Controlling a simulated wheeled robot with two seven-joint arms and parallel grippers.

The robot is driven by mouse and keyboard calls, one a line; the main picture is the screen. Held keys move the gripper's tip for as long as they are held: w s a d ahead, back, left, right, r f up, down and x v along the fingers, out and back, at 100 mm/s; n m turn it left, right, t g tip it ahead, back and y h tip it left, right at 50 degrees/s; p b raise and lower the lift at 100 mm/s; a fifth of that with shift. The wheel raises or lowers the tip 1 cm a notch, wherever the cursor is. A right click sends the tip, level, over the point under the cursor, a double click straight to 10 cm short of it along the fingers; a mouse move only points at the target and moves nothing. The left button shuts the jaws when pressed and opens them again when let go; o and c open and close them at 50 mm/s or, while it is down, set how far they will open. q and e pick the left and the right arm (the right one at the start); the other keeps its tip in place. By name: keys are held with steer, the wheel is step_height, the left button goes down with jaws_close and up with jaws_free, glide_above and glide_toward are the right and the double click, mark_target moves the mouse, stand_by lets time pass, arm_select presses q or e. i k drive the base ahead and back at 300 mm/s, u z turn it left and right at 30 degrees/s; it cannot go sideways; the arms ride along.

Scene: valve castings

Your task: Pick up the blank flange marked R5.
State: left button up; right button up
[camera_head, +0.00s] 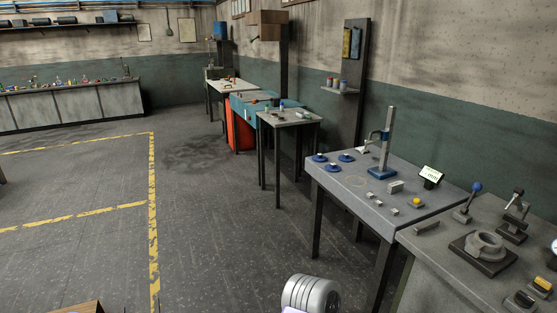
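I cannot pick out a blank flange marked R5; any markings are too small to read. Several blue round pieces with pale tops lie on the far left part of the grey worktable, among them a left one (320,157), a right one (346,157) and a nearer one (335,167). I cannot tell whether any of them is a flange. A grey ring-shaped casting (485,246) sits on a dark square plate on the nearer bench at the right. Neither of my grippers is in view.
The grey worktable (350,182) carries a blue-based column stand (387,145), small blocks and a tilted display (431,177). The nearer bench (440,262) holds lever tools. More tables line the right wall. The floor (220,230) left of the tables is open, with yellow lines.

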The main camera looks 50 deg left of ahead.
mark_target(346, 158)
steer(key=u, duration=1.85)
steer(key=i, duration=1.65)
steer(key=z, duration=0.5)
steer(key=i, duration=0.6)
steer(key=z, duration=0.4)
